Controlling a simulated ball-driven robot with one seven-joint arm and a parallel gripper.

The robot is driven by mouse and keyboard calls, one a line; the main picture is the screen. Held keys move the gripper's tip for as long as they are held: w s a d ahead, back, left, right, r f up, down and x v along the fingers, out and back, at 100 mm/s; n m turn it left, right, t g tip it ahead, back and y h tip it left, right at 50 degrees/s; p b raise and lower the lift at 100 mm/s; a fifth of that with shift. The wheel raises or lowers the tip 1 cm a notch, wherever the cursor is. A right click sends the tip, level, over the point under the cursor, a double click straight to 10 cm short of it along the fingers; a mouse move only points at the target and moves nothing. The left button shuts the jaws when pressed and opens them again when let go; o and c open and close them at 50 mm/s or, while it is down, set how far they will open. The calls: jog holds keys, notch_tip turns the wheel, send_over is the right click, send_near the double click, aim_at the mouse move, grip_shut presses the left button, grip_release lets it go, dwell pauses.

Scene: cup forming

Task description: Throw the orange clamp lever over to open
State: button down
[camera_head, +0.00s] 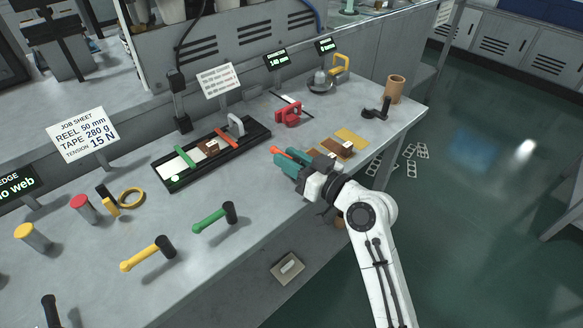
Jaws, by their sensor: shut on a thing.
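The orange clamp lever (277,150) is on the right part of the bench, mostly hidden by my gripper. Its orange end points up-left past the fingers. A dark part (312,153) beyond the fingers may be its pivot, but I cannot tell for sure. My gripper (284,160), with teal fingers, is low over the bench and shut on the lever, coming in from the lower right. How far the lever is turned is hard to tell, as the fingers cover most of it.
A long black tray (167,180) with green and orange-red bars lies to the left. A red device (288,114) stands behind my gripper. A green-handled lever (209,221) and a yellow-handled lever (145,255) are at front left. Brown pads (351,137) lie to the right.

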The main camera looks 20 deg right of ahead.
jog(key=y+b, duration=0.1)
jog(key=n+g+b, duration=0.1)
jog(key=shift+a+f+y+b, duration=0.2)
jog(key=shift+y+b, duration=0.15)
jog(key=shift+y, duration=0.05)
jog(key=shift+a+r+n+y, duration=0.1)
jog(key=shift+r+n+y, duration=0.05)
jog(key=shift+n+y, duration=0.2)
jog(key=shift+s, duration=0.1)
jog(key=c, duration=1.1)
grip_release()
jog(key=shift+s, duration=0.1)
jog(key=v, duration=1)
jog(key=shift+s+d+r+b, duration=0.2)
jog(key=shift+d+b, duration=0.05)
jog(key=shift+b, duration=0.2)
